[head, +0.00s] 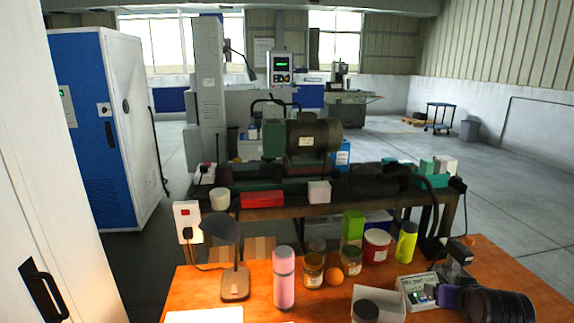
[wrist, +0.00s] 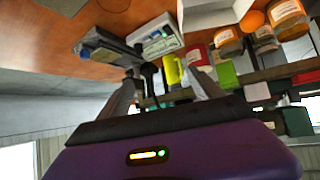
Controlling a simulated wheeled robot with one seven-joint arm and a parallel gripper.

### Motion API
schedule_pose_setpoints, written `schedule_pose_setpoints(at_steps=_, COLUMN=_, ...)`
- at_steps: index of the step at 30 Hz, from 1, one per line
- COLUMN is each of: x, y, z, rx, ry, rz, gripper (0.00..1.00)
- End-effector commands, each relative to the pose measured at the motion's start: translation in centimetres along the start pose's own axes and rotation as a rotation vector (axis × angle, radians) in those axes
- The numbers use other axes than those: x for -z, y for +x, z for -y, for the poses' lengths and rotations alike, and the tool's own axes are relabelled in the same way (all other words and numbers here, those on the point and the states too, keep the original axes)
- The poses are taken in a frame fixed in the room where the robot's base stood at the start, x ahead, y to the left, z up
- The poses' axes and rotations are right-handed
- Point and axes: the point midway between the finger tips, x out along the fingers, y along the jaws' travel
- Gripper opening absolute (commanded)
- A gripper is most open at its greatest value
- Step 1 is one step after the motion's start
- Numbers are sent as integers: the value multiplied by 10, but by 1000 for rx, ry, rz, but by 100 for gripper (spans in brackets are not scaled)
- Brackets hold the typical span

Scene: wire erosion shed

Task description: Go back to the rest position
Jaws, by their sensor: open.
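My gripper (wrist: 163,82) is open in the wrist view, with its two grey fingers apart and nothing held between them. Its purple body fills the bottom of that upside-down view. In the head view the gripper's purple body (head: 447,297) and my dark wrist are at the lower right, above the orange worktop (head: 255,305), by a white labelled device (head: 418,290). In the head view the fingertips are hard to make out. A yellow-green bottle (head: 406,242) stands behind the gripper; it also shows beyond the fingers in the wrist view (wrist: 172,70).
A pink bottle (head: 284,278), jars (head: 313,270), an orange (head: 333,276), a red tin (head: 376,246), a green box (head: 353,228), an open white box (head: 378,303) and a lamp (head: 235,280) crowd the worktop. A bench with a motor (head: 313,139) stands behind.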

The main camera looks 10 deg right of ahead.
Motion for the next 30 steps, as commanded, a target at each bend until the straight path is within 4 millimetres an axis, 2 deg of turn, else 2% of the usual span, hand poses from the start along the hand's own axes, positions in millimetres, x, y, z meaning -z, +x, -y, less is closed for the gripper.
schedule_pose_setpoints(at_steps=1, x=-12, y=-4, z=8, rx=7, ry=-3, rz=-53, gripper=75)
schedule_pose_setpoints(at_steps=5, x=-35, y=-24, z=26, rx=26, ry=-10, rz=-199, gripper=75)
schedule_pose_setpoints(at_steps=11, x=-76, y=-71, z=51, rx=62, ry=-20, rz=-374, gripper=75)
schedule_pose_setpoints(at_steps=17, x=-120, y=-133, z=70, rx=103, ry=-28, rz=-503, gripper=75)
schedule_pose_setpoints(at_steps=21, x=-149, y=-181, z=79, rx=135, ry=-34, rz=-571, gripper=75)
schedule_pose_setpoints(at_steps=30, x=-201, y=-289, z=87, rx=207, ry=-51, rz=-650, gripper=75)
